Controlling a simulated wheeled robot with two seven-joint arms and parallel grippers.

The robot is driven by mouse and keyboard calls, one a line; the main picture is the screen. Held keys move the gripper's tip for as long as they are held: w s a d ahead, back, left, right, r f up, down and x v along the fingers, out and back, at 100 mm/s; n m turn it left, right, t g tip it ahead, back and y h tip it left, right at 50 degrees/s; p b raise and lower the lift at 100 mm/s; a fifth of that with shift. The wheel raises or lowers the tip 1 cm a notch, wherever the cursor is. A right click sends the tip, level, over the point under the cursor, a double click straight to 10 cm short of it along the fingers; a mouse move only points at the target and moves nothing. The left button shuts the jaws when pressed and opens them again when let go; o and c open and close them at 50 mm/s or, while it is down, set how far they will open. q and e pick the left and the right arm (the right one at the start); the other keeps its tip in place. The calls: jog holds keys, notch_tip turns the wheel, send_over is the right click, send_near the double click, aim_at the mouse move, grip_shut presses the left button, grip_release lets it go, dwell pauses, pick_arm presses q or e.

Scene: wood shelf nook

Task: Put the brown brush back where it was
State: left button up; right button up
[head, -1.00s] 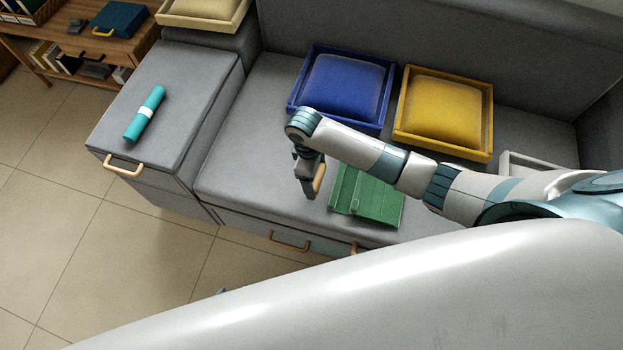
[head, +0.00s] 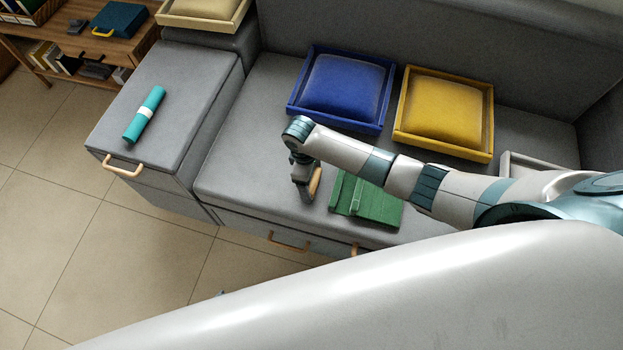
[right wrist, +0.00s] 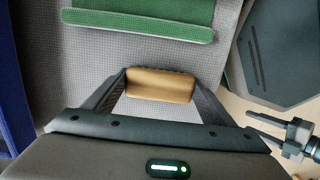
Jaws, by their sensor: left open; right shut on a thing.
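The brown brush (head: 315,182) is in my right gripper (head: 306,194), above the grey bench seat (head: 240,160), just left of a green tray-like object (head: 366,199). In the right wrist view, the tan-brown block of the brush (right wrist: 160,85) lies crosswise between the two fingers, which are shut on it. Much of the brush is hidden in the head view, and I cannot tell whether it touches the seat. My left gripper (right wrist: 262,126) shows at the right edge of the right wrist view, open and empty; it is almost wholly hidden in the head view.
Blue (head: 345,85) and yellow (head: 445,110) cushioned trays lie behind my right arm. A teal roll (head: 145,114) lies on the grey cabinet (head: 190,75) at left, with clear surface around it. A wooden shelf (head: 125,50) with books stands at upper left. The seat's left part is clear.

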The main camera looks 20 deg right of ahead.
pick_arm(q)
jog(key=shift+w+a+r, duration=0.1)
jog(key=shift+w+r, duration=0.05)
jog(key=shift+w, duration=0.2)
pick_arm(e)
jog(key=o, duration=0.7)
jog(key=shift+f, duration=0.15)
jog(key=o, duration=0.4)
jog(key=shift+r, duration=0.6)
pick_arm(q)
jog(key=shift+s+d+r+t+p, duration=0.15)
jog(key=shift+s+d+t+p, duration=0.15)
jog(key=shift+d+p, duration=0.15)
pick_arm(e)
notch_tip(320, 180, up, 11)
jog(key=a, duration=0.1)
jog(key=shift+w, duration=0.4)
pick_arm(q)
jog(key=shift+w+r, duration=0.1)
jog(key=shift+w, duration=0.05)
pick_arm(e)
jog(key=shift+a, duration=0.15)
